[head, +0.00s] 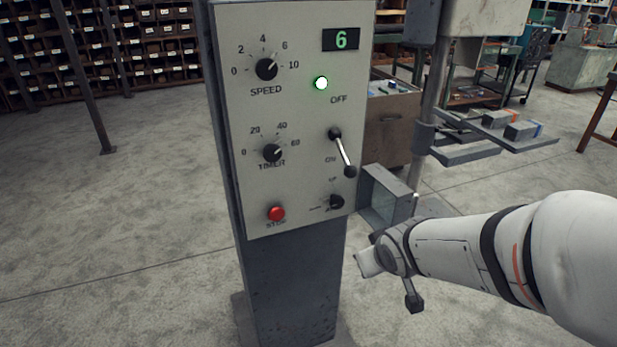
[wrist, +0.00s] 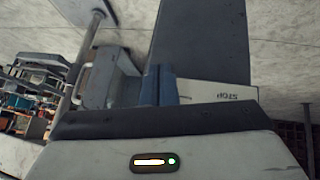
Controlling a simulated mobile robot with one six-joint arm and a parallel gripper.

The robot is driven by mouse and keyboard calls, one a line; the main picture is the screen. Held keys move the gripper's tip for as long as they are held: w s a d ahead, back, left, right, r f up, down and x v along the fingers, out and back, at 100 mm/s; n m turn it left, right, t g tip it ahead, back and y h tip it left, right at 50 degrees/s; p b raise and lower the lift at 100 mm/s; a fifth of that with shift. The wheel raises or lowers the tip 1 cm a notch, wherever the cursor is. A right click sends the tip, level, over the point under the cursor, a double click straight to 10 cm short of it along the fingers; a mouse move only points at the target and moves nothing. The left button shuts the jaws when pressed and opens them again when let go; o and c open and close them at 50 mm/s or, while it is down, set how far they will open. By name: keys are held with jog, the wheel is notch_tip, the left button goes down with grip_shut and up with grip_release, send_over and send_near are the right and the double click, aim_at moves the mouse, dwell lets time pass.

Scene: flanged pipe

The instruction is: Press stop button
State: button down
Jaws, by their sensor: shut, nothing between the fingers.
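The red stop button (head: 276,213) sits low on the left of a grey control panel (head: 300,140), above a "STOP" label. In the wrist view the label shows upside down on the panel (wrist: 215,91), and the button cannot be made out. My gripper (head: 366,262) is shut and empty, to the right of and lower than the button in the head view, apart from it. Its shut fingers also show in the wrist view (wrist: 158,82).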

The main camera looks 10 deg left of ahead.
aim_at(276, 212)
jog(key=a+f+n+y+p, duration=0.1)
jog(key=a+n+y, duration=0.5)
jog(key=a, duration=1.1)
jog(key=shift+w+a+f+n, duration=0.15)
jog(key=shift+w+f+n, duration=0.15)
jog(key=shift+f, duration=0.4)
jog(key=w+a+p, duration=0.1)
jog(key=w+a, duration=0.3)
jog(key=w, duration=0.3)
jog(key=shift+w+a+p, duration=0.25)
jog(key=shift+a+p, duration=0.05)
jog(key=shift+p, duration=0.1)
jog(key=shift+w, duration=0.1)
jog(key=shift+w+a, duration=0.2)
